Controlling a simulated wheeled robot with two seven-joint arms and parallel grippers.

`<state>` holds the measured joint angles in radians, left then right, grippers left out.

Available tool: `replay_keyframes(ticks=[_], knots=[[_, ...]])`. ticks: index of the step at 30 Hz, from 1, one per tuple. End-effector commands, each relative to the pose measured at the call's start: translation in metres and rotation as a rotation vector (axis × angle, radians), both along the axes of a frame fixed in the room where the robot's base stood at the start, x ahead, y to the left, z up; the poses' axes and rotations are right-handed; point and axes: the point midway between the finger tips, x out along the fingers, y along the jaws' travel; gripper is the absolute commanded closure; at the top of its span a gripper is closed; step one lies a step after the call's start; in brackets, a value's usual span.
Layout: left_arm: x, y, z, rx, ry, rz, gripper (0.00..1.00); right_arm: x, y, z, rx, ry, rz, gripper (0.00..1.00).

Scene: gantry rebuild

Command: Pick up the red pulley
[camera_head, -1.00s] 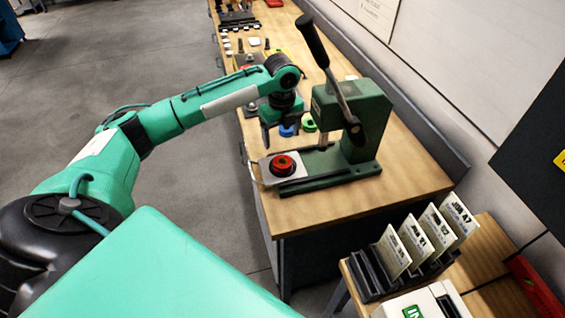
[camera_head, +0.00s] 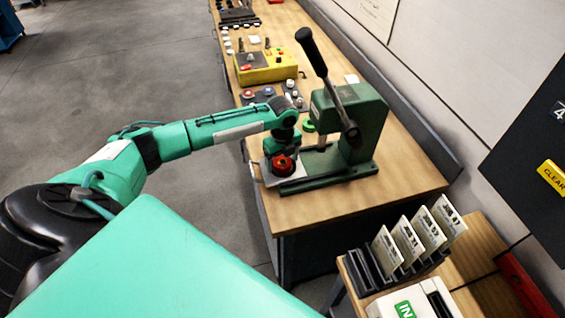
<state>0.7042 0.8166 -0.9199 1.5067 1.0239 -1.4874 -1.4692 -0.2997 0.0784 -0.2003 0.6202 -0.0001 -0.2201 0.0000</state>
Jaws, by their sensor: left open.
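The red pulley (camera_head: 283,166) sits on the light plate (camera_head: 268,180) at the front of the green press (camera_head: 345,130), on the wooden workbench. My left gripper (camera_head: 281,157) is directly over the pulley, pointing down, with its fingers low around or just behind it. The fingers are dark and partly hidden, and I cannot tell whether they touch the pulley. The gripper is open. My right gripper is not in view.
The press's long lever (camera_head: 315,58) rises right behind my wrist. A green ring (camera_head: 308,126) lies close behind. A yellow control box (camera_head: 265,68) stands farther back. A card rack (camera_head: 380,262) stands at the front right. The bench's front right is clear.

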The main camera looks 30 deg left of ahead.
Motion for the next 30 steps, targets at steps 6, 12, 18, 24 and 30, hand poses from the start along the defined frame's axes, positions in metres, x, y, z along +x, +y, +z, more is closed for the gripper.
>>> replay_keyframes(ticks=[6,12,18,24,30], knots=[[0.0,0.0,0.0,0.0,0.0,0.0,0.43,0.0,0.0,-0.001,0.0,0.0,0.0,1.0],[0.0,0.0,0.001,0.0,-0.001,0.0,0.74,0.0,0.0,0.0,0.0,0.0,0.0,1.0],[0.0,0.0,0.001,0.0,-0.001,0.0,0.74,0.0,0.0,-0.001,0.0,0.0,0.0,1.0],[0.001,0.0,0.011,0.0,-0.002,0.0,0.74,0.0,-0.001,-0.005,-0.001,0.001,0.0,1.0],[0.002,0.0,0.044,0.0,-0.007,0.0,0.74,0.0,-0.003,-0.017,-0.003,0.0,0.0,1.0]])
